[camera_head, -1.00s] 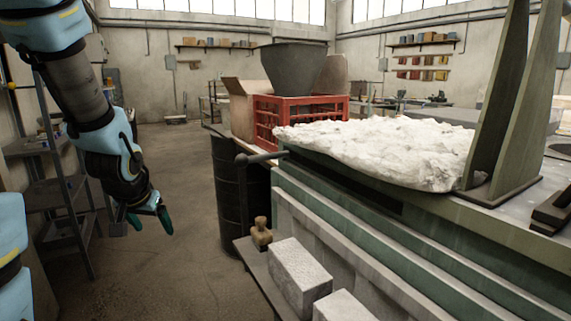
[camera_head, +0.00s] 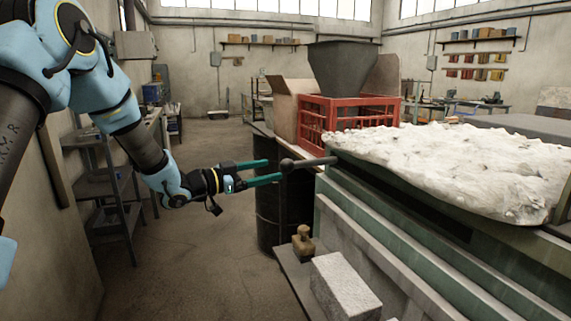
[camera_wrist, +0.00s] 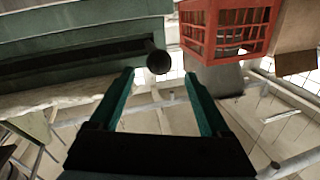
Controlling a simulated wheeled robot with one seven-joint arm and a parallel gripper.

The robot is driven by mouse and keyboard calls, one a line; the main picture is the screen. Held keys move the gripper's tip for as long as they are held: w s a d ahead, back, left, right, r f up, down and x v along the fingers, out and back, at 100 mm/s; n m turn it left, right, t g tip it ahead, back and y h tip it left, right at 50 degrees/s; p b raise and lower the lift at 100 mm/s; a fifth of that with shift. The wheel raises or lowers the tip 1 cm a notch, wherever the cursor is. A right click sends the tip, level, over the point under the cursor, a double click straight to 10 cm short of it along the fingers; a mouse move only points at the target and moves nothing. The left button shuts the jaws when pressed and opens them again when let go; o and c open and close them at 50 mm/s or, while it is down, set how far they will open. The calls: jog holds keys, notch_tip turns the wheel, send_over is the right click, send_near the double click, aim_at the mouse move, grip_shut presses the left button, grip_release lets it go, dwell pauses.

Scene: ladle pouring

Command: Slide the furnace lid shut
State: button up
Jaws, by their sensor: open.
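The green furnace body (camera_head: 375,236) fills the right side of the head view. A white, lumpy slab (camera_head: 440,165) lies on top, and I cannot tell whether it is the lid or a cover on it. A dark bar handle (camera_head: 316,161) with a ball end sticks out left from the furnace's top edge. The ball end also shows in the wrist view (camera_wrist: 158,62). My gripper (camera_head: 274,170) is open and empty. Its teal fingers point at the ball end from the left. In the wrist view, the ball lies just beyond the gap between the fingertips (camera_wrist: 159,73).
A black drum (camera_head: 268,215) stands below the handle. A red crate (camera_head: 312,122) with a dark hopper (camera_head: 345,68) stands behind. A ledge holds a wooden-knobbed tool (camera_head: 303,243) and a pale block (camera_head: 343,285). The floor at left is clear beside metal shelves (camera_head: 118,195).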

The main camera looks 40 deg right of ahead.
aim_at(281, 168)
jog(key=d+p, duration=0.1)
jog(key=d, duration=0.2)
jog(key=s+d, duration=0.1)
jog(key=d, duration=0.2)
jog(key=shift+s+d+p, duration=0.15)
jog(key=shift+d+p, duration=0.15)
jog(key=shift+p, duration=0.05)
grip_shut()
dwell(0.3)
dwell(0.3)
